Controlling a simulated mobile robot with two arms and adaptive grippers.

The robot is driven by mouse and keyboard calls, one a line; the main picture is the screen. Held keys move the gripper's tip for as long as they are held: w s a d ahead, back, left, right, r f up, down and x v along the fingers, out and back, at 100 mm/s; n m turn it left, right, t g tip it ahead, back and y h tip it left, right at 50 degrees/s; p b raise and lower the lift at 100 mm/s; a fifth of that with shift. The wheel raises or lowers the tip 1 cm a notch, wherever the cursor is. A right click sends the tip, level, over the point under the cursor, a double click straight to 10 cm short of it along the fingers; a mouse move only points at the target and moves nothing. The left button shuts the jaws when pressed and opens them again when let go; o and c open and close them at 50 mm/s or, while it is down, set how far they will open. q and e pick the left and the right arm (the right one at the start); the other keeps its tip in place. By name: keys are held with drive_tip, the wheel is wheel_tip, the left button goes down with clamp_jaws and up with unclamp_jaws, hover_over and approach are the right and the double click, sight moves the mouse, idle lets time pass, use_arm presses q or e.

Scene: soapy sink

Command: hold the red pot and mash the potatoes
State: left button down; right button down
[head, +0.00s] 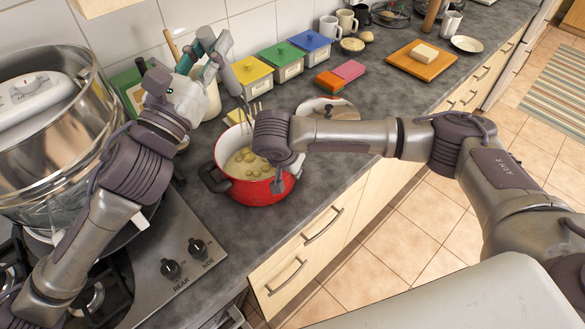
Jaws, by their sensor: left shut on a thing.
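The red pot (262,192) stands on the dark counter beside the stove, with several potatoes (245,156) in pale liquid inside. My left gripper (216,52) is above and behind the pot, shut on the masher (231,80). The masher's grey handle slants down and its metal wires end over the pot's back rim; whether they reach inside is unclear. My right gripper (283,180) is at the pot's right side, where its wrist covers part of the rim. The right fingers and the right pot handle are mostly hidden, so their contact is unclear.
A large steel pot (55,130) stands on the stove at left. Yellow (252,76), green (282,61) and blue (310,47) lidded boxes line the wall. Sponges (340,75), a cutting board (422,63) and a plate (467,44) lie farther right. The front counter edge is close to the red pot.

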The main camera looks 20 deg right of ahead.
sight(250, 113)
idle(0.7)
use_arm(q)
drive_tip(key=shift+w+d, duration=0.3)
drive_tip(key=shift+d, duration=0.05)
drive_tip(key=w+d+f+g+y, duration=0.3)
drive_tip(key=w+d, duration=0.1)
drive_tip(key=w, duration=0.1)
drive_tip(key=shift+d+f, duration=0.15)
drive_tip(key=shift+f, duration=6.35)
drive_tip(key=shift+w, duration=0.1)
